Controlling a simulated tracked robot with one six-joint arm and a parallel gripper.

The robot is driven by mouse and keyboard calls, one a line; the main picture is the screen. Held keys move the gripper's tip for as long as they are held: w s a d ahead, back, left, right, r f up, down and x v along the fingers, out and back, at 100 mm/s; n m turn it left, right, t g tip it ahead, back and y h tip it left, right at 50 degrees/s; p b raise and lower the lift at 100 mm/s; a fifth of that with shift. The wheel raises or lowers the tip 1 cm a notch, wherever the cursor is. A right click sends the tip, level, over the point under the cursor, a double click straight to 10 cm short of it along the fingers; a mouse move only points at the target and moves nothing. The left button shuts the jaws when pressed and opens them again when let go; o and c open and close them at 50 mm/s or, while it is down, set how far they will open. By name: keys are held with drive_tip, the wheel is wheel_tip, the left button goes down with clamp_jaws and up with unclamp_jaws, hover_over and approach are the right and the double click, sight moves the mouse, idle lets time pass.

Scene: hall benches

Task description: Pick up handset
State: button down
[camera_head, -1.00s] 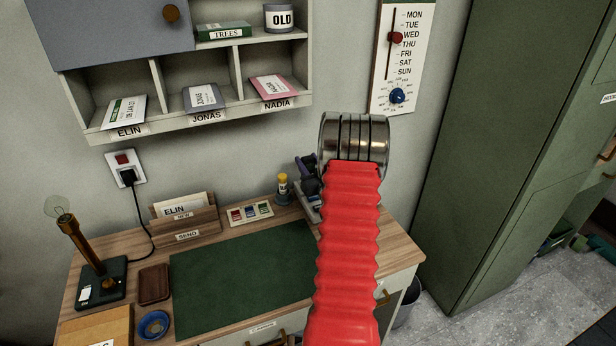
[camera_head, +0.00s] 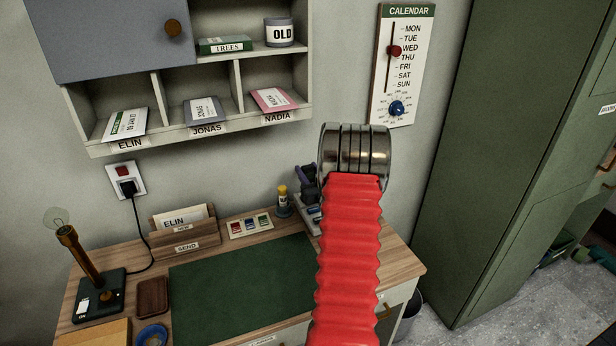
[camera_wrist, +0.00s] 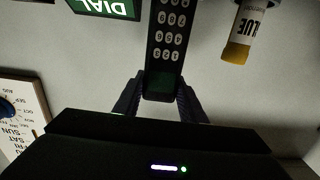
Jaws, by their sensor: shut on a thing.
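The handset (camera_wrist: 170,32) is black with rows of pale number keys and a dark green patch at its near end, seen upside down in the wrist view. My gripper (camera_wrist: 160,80) has its two dark fingers on either side of that near end, closed on it. The far end of the handset runs out of the top of the picture. In the head view my red arm covers most of this spot, and only a dark shape shows at its left edge; I cannot tell which part it is.
A glue bottle (camera_wrist: 240,40) and a green DIAL sign (camera_wrist: 108,8) are near the handset. The desk (camera_head: 410,262) carries a letter holder (camera_head: 185,238), a lamp (camera_head: 82,255) and a green mat (camera_head: 240,290). Shelves (camera_head: 200,140) and a calendar (camera_head: 403,65) are on the wall.

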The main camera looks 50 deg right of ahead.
wheel_tip(320, 180, up, 9)
drive_tip(key=shift+f, duration=0.1)
idle(0.3)
idle(0.4)
drive_tip(key=shift+a, duration=0.1)
